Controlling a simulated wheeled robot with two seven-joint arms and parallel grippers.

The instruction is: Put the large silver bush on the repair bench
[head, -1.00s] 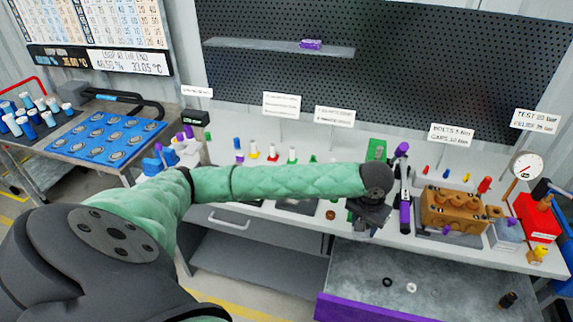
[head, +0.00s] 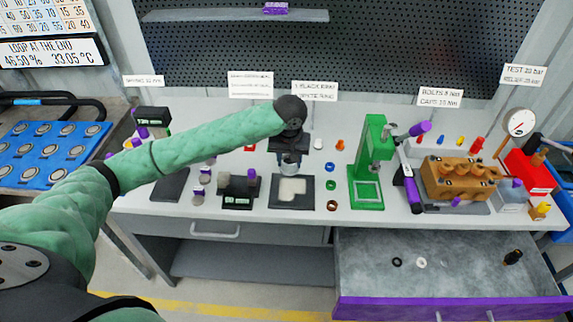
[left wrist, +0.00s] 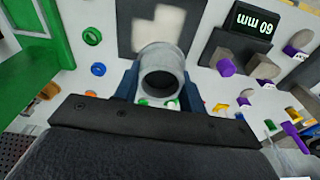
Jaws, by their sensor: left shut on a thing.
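My left gripper (head: 289,158) is shut on a silver bush, a short hollow grey cylinder (head: 289,167). In the left wrist view the bush (left wrist: 162,70) sits between the two blue fingers, its open bore facing the camera. The gripper points down over the repair bench (head: 335,118), just behind a dark square pad (head: 279,204) with a pale patch. The bush looks held above the bench top; the exact gap cannot be told. My right gripper is in neither view.
A green press (head: 366,165) stands right of the pad, with small coloured rings between them. A dark gauge block (head: 238,201) and silver-and-purple parts are to the left. An orange pump block (head: 458,178) is further right. An open drawer (head: 455,262) juts out below.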

